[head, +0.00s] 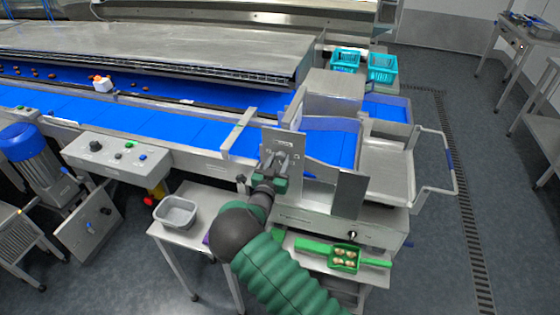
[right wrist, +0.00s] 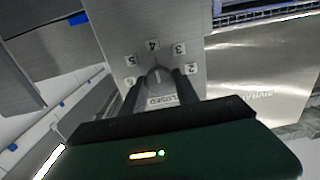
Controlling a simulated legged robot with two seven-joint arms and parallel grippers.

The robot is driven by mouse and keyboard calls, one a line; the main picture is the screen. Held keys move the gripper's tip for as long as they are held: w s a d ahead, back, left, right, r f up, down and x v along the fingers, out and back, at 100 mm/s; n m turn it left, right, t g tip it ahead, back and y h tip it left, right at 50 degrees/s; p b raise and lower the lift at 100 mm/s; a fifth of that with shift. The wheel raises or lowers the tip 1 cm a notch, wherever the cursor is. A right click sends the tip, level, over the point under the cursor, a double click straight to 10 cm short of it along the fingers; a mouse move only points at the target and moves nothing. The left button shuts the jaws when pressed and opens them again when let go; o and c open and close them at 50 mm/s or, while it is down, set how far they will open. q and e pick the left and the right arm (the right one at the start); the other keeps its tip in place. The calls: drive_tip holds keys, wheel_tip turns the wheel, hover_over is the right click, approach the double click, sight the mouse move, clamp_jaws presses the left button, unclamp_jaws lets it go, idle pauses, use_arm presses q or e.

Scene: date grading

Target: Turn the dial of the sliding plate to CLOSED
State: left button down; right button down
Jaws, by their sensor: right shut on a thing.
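The sliding plate (head: 270,138) is an upright grey metal panel at the side of the blue conveyor; it also fills the upper middle of the right wrist view (right wrist: 145,22). Its dial (right wrist: 157,76) is a small grey knob with a white line, ringed by number labels, with 4 at the top of the ring and a CLOSED label (right wrist: 160,101) below. My right gripper (right wrist: 158,82) has its two dark fingers on either side of the knob and is shut on it. In the head view the right gripper (head: 275,167) covers the dial. I cannot tell which end of the line is the pointer. My left gripper is out of view.
A grey tub (head: 176,204) stands on a side table at left. A green tray (head: 333,257) with several round pieces lies at the front right. A control box (head: 110,143) sits on the conveyor's near side. Teal baskets (head: 381,63) stand at the back right.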

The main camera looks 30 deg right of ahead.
drive_tip(key=shift+f, duration=0.1)
drive_tip(key=shift+f+m+b, duration=0.15)
drive_tip(key=shift+m+b, duration=0.45)
drive_tip(key=shift+b, duration=0.35)
drive_tip(key=m+b, duration=1.5)
drive_tip(key=b, duration=0.5)
drive_tip(key=shift+f+b, duration=0.2)
drive_tip(key=shift+b, duration=0.15)
drive_tip(key=m+b, duration=0.7)
drive_tip(key=b, duration=0.2)
drive_tip(key=shift+r+b, duration=0.1)
drive_tip(key=shift+b, duration=0.3)
drive_tip(key=m+b, duration=0.8)
drive_tip(key=b, duration=0.1)
drive_tip(key=shift+r, duration=0.1)
drive_tip(key=m+b, duration=0.2)
drive_tip(key=m, duration=0.1)
drive_tip(key=shift+r, duration=0.1)
drive_tip(key=shift+r+m+b, duration=0.1)
drive_tip(key=shift+m+b, duration=0.75)
drive_tip(key=shift+m, duration=0.05)
